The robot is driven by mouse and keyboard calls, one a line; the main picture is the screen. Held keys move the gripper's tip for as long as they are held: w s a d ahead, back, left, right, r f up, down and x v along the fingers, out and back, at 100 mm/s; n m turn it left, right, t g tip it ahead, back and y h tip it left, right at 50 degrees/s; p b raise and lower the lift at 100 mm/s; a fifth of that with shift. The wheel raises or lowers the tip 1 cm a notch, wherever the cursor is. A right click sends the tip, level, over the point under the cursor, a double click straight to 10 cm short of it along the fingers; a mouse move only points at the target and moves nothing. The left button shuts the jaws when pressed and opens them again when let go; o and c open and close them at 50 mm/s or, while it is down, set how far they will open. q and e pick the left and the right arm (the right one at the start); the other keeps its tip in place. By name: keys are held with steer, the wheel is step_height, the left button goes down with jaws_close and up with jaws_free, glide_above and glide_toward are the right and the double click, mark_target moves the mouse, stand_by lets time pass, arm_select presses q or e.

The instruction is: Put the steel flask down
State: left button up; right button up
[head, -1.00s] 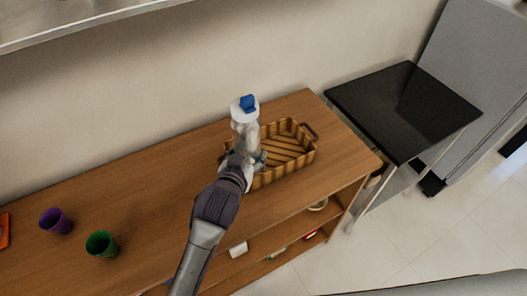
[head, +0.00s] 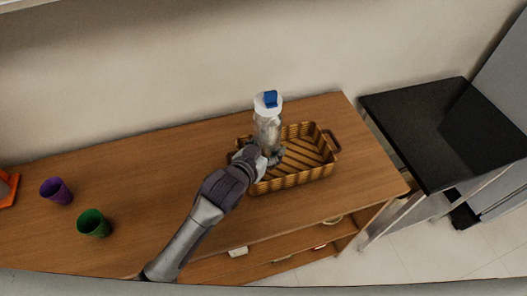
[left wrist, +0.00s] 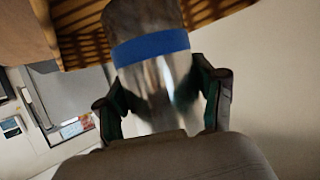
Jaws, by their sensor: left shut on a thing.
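The steel flask (head: 267,130) is a shiny bottle with a white cap and a blue top. It stands about upright at the left part of the wicker basket (head: 310,172). My left gripper (head: 262,155) is shut on its lower body. In the left wrist view the flask (left wrist: 150,80) is between the two fingers of my left gripper (left wrist: 165,105), and a blue band runs around it. The flask's base is hidden in the head view, so I cannot tell whether it touches the basket floor. My right gripper is not in view.
The basket stands on a wooden shelf unit (head: 160,160). A purple cup (head: 56,190) and a green cup (head: 93,223) stand at the left, with an orange object (head: 8,188) at the edge. A black table (head: 445,125) is at the right. Bare wood lies between cups and basket.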

arm_select(q)
steer(key=shift+w+a+f, duration=0.3)
steer(key=shift+w+a, duration=0.15)
steer(key=shift+w, duration=0.15)
steer(key=shift+f, duration=0.3)
steer(key=shift+f+p, duration=0.45)
steer(key=shift+f, duration=1.35)
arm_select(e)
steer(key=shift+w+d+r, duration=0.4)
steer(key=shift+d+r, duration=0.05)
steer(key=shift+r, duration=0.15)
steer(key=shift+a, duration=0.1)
arm_select(q)
steer(key=shift+f, duration=0.1)
steer(key=o, duration=1.5)
steer(key=shift+s+f, duration=0.1)
steer(key=shift+f, duration=0.05)
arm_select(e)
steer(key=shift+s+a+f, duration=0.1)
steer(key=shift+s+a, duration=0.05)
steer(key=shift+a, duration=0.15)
